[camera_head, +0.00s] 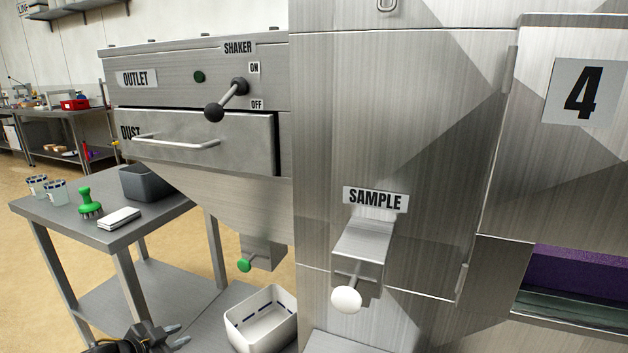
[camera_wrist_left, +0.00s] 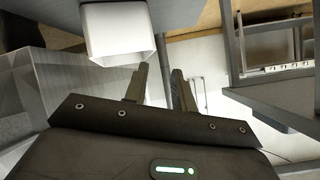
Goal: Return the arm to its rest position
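My left gripper (camera_head: 177,335) is low at the bottom edge of the head view, left of the white bin (camera_head: 262,318). Its two fingers are apart with nothing between them; they also show in the left wrist view (camera_wrist_left: 160,88). A white container (camera_wrist_left: 118,30) is beyond the fingertips in the left wrist view. Most of my left arm is out of the picture. My right gripper is not in either view.
A steel table (camera_head: 95,232) at left holds cups, a green brush (camera_head: 88,203), a white block (camera_head: 119,218) and a grey bin (camera_head: 150,184). The steel dryer (camera_head: 400,130) fills the right, with a shaker lever (camera_head: 225,100), drawer handle (camera_head: 175,142) and sample knob (camera_head: 346,299) jutting out.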

